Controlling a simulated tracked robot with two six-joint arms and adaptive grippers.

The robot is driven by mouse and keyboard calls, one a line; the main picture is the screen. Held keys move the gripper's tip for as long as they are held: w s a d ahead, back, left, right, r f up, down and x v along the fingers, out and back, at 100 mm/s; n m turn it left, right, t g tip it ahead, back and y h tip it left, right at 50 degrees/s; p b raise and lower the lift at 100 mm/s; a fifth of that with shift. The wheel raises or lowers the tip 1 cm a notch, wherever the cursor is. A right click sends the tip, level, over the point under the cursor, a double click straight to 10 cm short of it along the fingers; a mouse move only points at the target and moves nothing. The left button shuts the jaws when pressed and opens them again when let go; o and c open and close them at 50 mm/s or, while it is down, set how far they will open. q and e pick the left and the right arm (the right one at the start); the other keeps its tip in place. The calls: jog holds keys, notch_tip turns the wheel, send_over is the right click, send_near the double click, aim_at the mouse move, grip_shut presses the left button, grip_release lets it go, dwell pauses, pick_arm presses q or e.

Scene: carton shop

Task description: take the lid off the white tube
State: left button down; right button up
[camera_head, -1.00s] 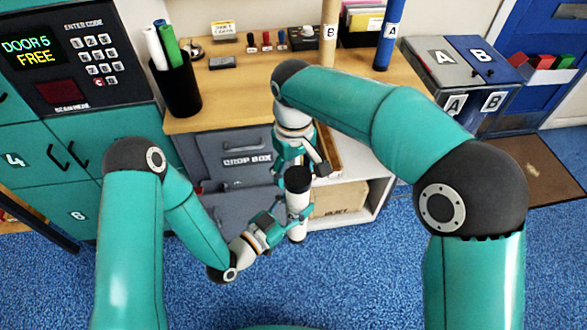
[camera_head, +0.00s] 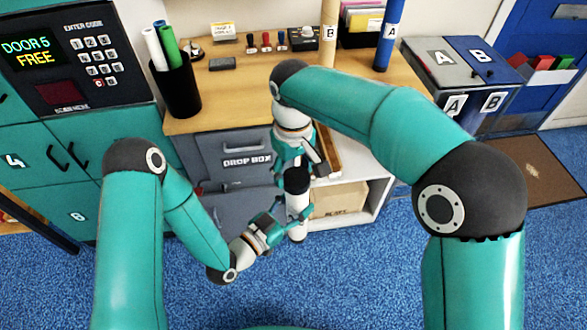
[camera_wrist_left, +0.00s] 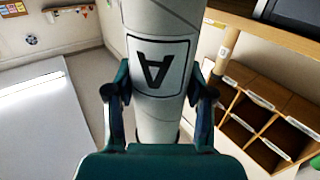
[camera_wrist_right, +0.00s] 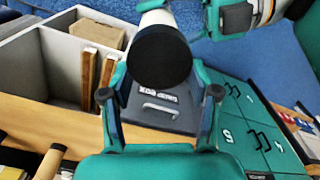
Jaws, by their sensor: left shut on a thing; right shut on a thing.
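The white tube (camera_head: 297,227) stands upright in front of the drop box, with a black lid (camera_head: 297,181) on its top end. My left gripper (camera_head: 293,218) is shut around the tube's body below the lid. In the left wrist view the tube (camera_wrist_left: 160,108) fills the space between the fingers and carries a label with the letter A. My right gripper (camera_head: 302,172) is at the lid from above and is shut on it. In the right wrist view the round black lid (camera_wrist_right: 161,58) lies between the fingers. The lid's seam with the tube is hard to make out.
The wooden counter (camera_head: 240,100) behind holds a black pen cup (camera_head: 180,92), stamps, a brown tube B (camera_head: 329,35) and a blue tube A (camera_head: 389,38). The grey drop box (camera_head: 235,160) and a white shelf (camera_head: 378,195) are close behind the tube. Blue carpet in front is clear.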

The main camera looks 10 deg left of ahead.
jog(key=shift+s+a+r, duration=0.1)
jog(key=shift+a, duration=0.05)
jog(key=shift+r, duration=1.15)
